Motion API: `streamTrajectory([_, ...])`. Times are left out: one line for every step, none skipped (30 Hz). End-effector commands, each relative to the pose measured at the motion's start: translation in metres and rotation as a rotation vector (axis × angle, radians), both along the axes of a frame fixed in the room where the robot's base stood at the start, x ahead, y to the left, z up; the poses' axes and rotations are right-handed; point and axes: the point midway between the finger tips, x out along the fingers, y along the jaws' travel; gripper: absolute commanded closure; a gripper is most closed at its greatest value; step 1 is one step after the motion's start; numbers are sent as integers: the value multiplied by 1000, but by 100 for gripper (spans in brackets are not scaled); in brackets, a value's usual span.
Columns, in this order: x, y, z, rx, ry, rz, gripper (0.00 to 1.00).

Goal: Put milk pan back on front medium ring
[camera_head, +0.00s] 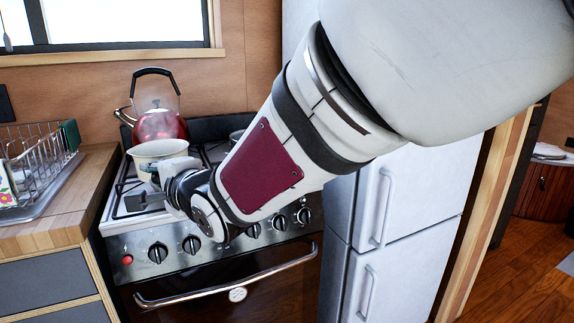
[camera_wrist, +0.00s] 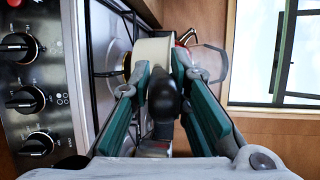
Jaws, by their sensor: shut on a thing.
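The cream milk pan (camera_head: 158,150) is over the left side of the stove (camera_head: 140,222), in front of the red kettle. My gripper (camera_head: 176,182) is at its near side, partly hidden by my wrist. In the wrist view the pan (camera_wrist: 152,50) lies beyond the fingers, and my gripper (camera_wrist: 163,88) is shut on its dark handle (camera_wrist: 163,108). The pan looks about level. I cannot tell whether its base touches the grate. The ring under it is mostly hidden by the pan and gripper.
The red kettle (camera_head: 160,122) stands on the hob behind the pan. A dish rack (camera_head: 38,160) is on the wooden counter (camera_head: 62,212) at left. The fridge (camera_head: 402,205) is at right. Knobs line the stove front.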

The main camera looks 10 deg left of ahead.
Motion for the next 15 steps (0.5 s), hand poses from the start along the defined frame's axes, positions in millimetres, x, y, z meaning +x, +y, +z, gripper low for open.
streamTrajectory([0, 0, 1, 4, -4, 0, 100])
streamTrajectory([0, 0, 0, 4, -4, 0, 100])
streamTrajectory([0, 0, 0, 4, -4, 0, 100])
streamTrajectory([0, 0, -1, 4, -4, 0, 100])
streamTrajectory([0, 0, -1, 4, -4, 1, 100])
streamTrajectory([0, 0, -2, 4, -4, 1, 100])
streamTrajectory([0, 0, -2, 4, -4, 1, 100])
streamTrajectory([0, 0, -3, 4, -4, 1, 100])
streamTrajectory([0, 0, -4, 4, -4, 1, 100])
streamTrajectory([0, 0, -4, 4, -4, 1, 100])
streamTrajectory([0, 0, -5, 4, -4, 1, 100])
streamTrajectory([0, 0, -5, 4, -4, 1, 100])
streamTrajectory([0, 0, -5, 4, -4, 1, 79])
streamTrajectory([0, 0, -5, 4, -4, 1, 72])
streamTrajectory([0, 0, -5, 3, -4, 1, 63])
